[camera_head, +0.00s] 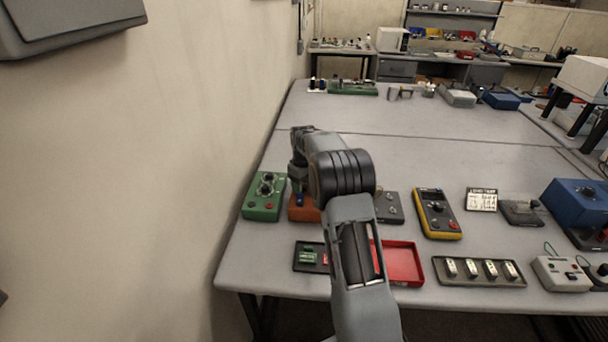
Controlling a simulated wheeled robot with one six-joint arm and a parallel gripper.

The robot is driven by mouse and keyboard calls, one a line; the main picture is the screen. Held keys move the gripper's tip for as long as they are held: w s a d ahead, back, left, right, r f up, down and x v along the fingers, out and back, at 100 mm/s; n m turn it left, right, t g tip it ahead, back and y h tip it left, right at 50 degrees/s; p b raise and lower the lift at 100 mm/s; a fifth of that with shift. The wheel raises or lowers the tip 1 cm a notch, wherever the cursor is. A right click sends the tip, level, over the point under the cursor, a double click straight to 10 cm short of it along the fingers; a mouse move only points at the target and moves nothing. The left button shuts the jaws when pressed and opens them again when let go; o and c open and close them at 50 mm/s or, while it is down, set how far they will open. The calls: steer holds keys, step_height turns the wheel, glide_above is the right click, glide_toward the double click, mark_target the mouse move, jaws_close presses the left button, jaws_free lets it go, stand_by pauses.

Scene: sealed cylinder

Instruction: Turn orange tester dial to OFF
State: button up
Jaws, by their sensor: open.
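The orange tester (303,213) stands on the table between a green box and a dark grey unit. Only its front part shows; my arm and gripper cover the rest. A small blue part (300,199) shows on its top just below the gripper. The dial and its markings are hidden, so its setting cannot be seen. My gripper (299,187) points down over the tester and is open. Whether its fingers are around or touching the dial cannot be told.
The green box (264,197) with knobs stands close to the left. A dark grey unit (390,208) and a yellow-edged meter (437,214) stand to the right. A red tray (404,264) lies in front.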

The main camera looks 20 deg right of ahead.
mark_target(304, 186)
step_height(304, 186, up, 14)
steer(key=shift+f+b, duration=0.25)
steer(key=shift+b, duration=0.05)
stand_by(0.6)
steer(key=s+a+f+m, duration=0.2)
steer(key=s+f+m, duration=0.2)
steer(key=f, duration=0.1)
steer(key=s+a+r+t, duration=0.1)
steer(key=s+a, duration=0.2)
steer(key=s, duration=0.5)
steer(key=s+a+r+t, duration=0.1)
steer(key=s+a+t, duration=0.1)
steer(key=s, duration=0.7)
steer(key=s+a+r+t, duration=0.1)
steer(key=s+a, duration=0.4)
steer(key=s, duration=0.4)
steer(key=shift+m, duration=0.3)
